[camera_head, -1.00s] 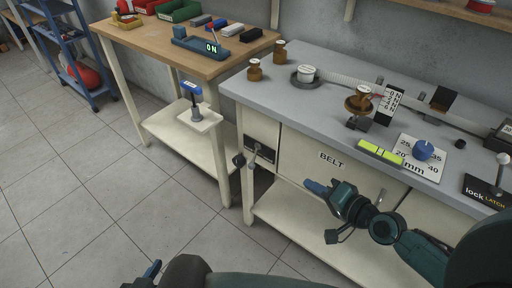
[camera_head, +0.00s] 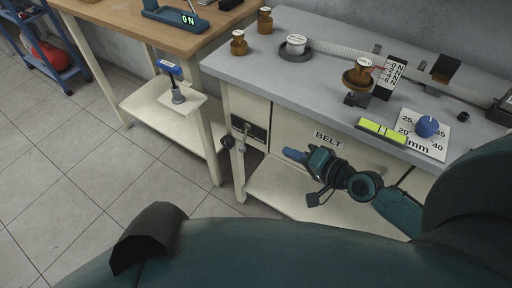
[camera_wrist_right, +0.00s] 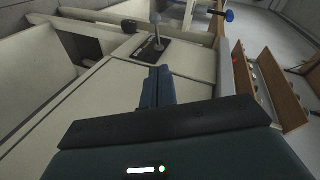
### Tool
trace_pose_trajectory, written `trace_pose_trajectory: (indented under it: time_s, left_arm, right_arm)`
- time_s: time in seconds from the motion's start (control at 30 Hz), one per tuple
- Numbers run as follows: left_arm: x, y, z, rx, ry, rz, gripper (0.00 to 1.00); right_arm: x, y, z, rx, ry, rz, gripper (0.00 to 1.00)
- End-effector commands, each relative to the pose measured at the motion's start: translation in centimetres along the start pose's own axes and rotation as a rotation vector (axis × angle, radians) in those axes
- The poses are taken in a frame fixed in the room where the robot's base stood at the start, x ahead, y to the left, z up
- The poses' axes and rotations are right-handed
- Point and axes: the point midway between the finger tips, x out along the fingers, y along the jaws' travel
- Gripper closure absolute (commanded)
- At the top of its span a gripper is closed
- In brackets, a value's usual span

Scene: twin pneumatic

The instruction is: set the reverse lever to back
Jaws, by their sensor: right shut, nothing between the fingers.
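A metal lever (camera_head: 245,136) stands out from a dark plate (camera_head: 262,134) on the bench's front panel, left of the BELT label. The lever also shows ahead of the fingers in the right wrist view (camera_wrist_right: 158,42). I cannot read any marking on its plate. My right gripper (camera_head: 292,155) is shut and empty, in front of the bench and to the right of the lever, apart from it. Its blue fingers (camera_wrist_right: 155,84) are together in the wrist view and point toward the plate. My left arm crosses the bottom of the head view, and its gripper is out of sight.
A black knob (camera_head: 228,142) sits close left of the lever. A blue T-handle (camera_head: 171,68) stands on the wooden table's lower shelf. The floor in front is clear.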

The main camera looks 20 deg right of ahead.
Motion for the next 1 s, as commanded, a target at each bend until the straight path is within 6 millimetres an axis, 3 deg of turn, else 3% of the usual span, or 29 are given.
trace_pose_trajectory:
  time_s: [0.4, 0.6, 1.0]
  left_arm:
    - [0.1, -0.1, 0.2, -0.001, 0.000, 0.000, 0.64]
    - [0.0, 0.0, -0.1, 0.001, 0.000, -0.001, 0.64]
    - [0.0, 0.0, -0.1, 0.003, 0.000, -0.001, 0.64]
  right_arm:
    - [8.9, -0.2, 0.0, 0.002, 0.001, -0.004, 1.00]
    - [10.6, -0.1, 2.2, 0.003, -0.001, -0.001, 1.00]
    - [11.2, -0.1, 2.8, 0.000, 0.000, -0.001, 1.00]
